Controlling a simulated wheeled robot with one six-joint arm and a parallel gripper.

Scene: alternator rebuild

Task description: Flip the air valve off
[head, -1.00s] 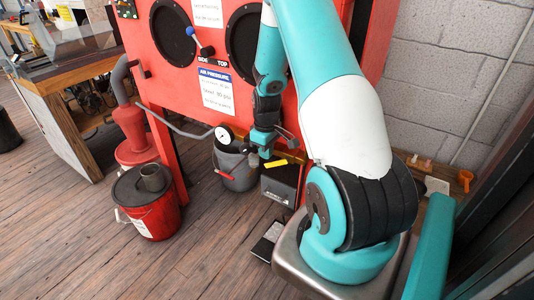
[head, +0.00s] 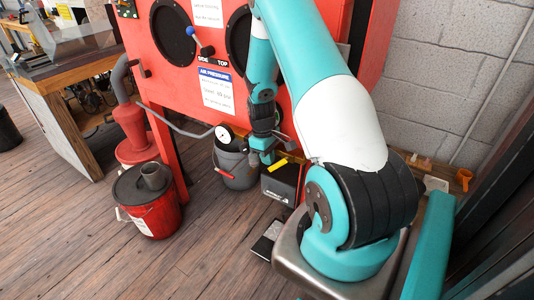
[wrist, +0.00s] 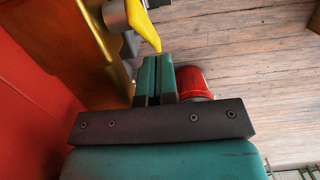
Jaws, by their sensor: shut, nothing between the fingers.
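The air valve's yellow handle (head: 280,162) shows in the head view, low on the front of the red cabinet and right of the pressure gauge (head: 223,133). My gripper (head: 268,157) is beside it and partly covers the valve. In the wrist view the yellow handle (wrist: 143,25) slants down to the right, its tip just beyond my fingertips. My gripper (wrist: 158,60) is shut and empty there, its two teal fingers together. The handle's tip is very close to the fingertips; I cannot tell whether they touch.
The red cabinet (head: 168,88) stands behind the valve. A grey bucket (head: 236,165) and a dark box (head: 283,182) sit below it. A red bucket (head: 150,205) stands to the left.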

